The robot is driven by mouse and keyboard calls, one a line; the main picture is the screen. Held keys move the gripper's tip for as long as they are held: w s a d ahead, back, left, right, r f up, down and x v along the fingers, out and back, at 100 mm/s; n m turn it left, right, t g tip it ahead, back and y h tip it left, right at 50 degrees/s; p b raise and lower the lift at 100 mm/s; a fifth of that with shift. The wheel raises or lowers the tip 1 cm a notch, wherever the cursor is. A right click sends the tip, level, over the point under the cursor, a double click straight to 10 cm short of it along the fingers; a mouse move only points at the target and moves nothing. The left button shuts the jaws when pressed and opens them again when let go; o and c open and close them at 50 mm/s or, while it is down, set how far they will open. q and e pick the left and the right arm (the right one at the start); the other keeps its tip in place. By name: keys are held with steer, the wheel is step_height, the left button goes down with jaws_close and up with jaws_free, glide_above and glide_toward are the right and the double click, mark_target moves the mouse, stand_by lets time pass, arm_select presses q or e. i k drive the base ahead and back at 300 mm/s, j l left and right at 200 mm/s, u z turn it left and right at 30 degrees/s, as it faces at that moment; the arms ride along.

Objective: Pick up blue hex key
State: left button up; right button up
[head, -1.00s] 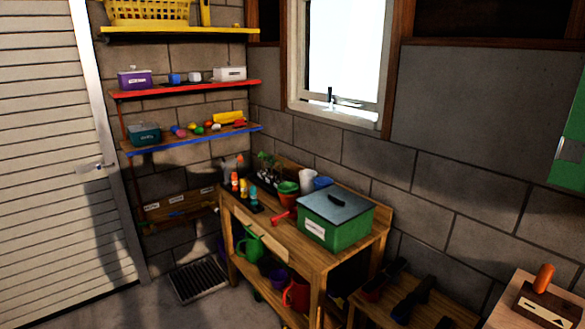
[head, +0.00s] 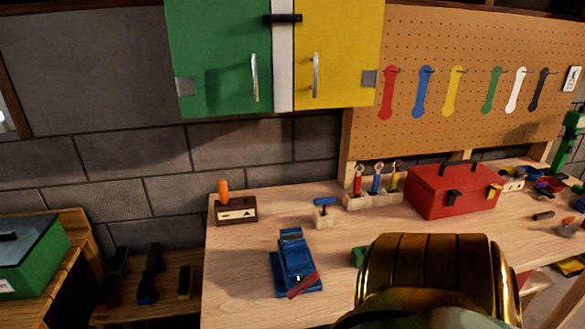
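A blue T-shaped handle (head: 324,201), which looks like the blue hex key, stands upright in a small pale wooden block (head: 324,217) on the workbench, in the middle of the head view. Its lower part is hidden in the block. Neither of my grippers is in view. A large gold rounded part, apparently of my own arm, fills the lower right and hides part of the benchtop.
The wooden workbench (head: 235,275) carries a blue vise (head: 294,262), an orange-handled tool in a dark block (head: 236,210), a wooden rack of wrenches (head: 373,200) and a red toolbox (head: 453,191). Green and yellow cabinets (head: 335,60) hang above. Bare benchtop lies around the small block.

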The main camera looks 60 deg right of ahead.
mark_target(330, 200)
steer(key=z, duration=2.25)
steer(key=i+l, duration=0.1)
steer(key=l, duration=0.45)
steer(key=i, duration=0.05)
